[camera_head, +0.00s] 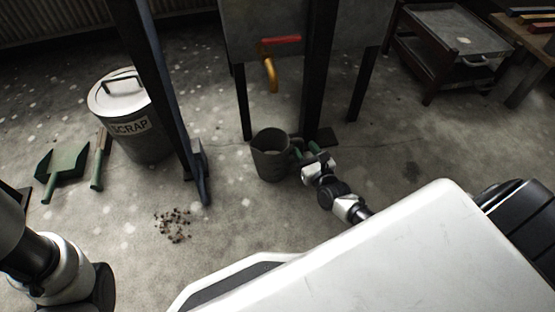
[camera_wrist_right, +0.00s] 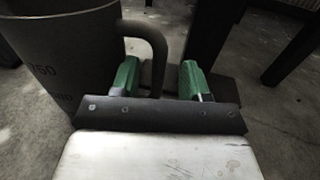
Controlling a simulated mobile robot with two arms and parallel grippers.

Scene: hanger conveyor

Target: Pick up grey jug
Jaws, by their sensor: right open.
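The grey jug (camera_head: 270,158) stands upright on the concrete floor, below the tank's tap. Its handle is on the right side, facing my right gripper (camera_head: 305,150). In the right wrist view the jug (camera_wrist_right: 62,60) fills the left side, with printed volume marks on its wall. The handle (camera_wrist_right: 156,55) comes down between the two green fingers of my right gripper (camera_wrist_right: 158,78). The fingers are open, with a gap visible beside the handle. My left arm shows at the lower left of the head view, but its gripper is out of view.
A tank with a red-handled yellow tap (camera_head: 270,68) stands on dark legs (camera_head: 318,75) behind the jug. A scrap bin (camera_head: 135,120), a green dustpan (camera_head: 62,165) and a pile of small bits (camera_head: 173,225) are to the left. A trolley (camera_head: 450,45) stands back right.

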